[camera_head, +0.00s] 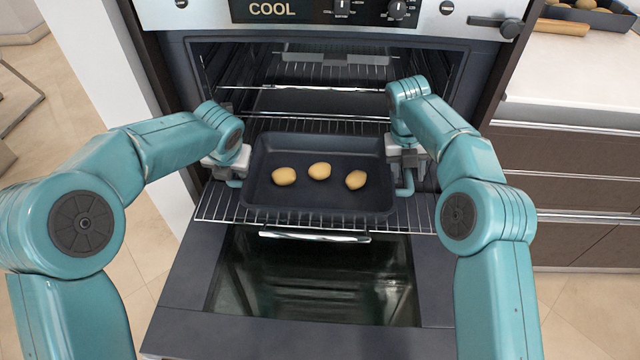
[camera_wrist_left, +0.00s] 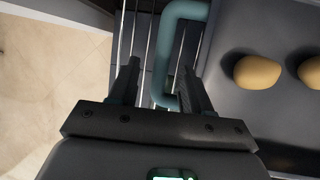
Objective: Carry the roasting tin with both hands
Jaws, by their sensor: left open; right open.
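The dark roasting tin (camera_head: 318,197) sits on a wire rack pulled part way out of the open oven, with three potatoes (camera_head: 319,171) in it. It has a teal handle at each short side. My left gripper (camera_head: 232,180) is at the left handle; in the left wrist view its open fingers (camera_wrist_left: 162,85) stand on either side of the teal handle (camera_wrist_left: 165,50), with a gap showing. Two potatoes (camera_wrist_left: 257,72) show there in the tin (camera_wrist_left: 225,105). My right gripper (camera_head: 406,182) is open at the right handle (camera_head: 408,188); its fingertips are hard to make out.
The oven door (camera_head: 310,285) hangs open below the wire rack (camera_head: 415,216). Another rack is higher inside the oven. A white counter (camera_head: 580,85) with drawers stands at the right, holding a dark tray (camera_head: 600,17) and a rolling pin (camera_head: 562,27).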

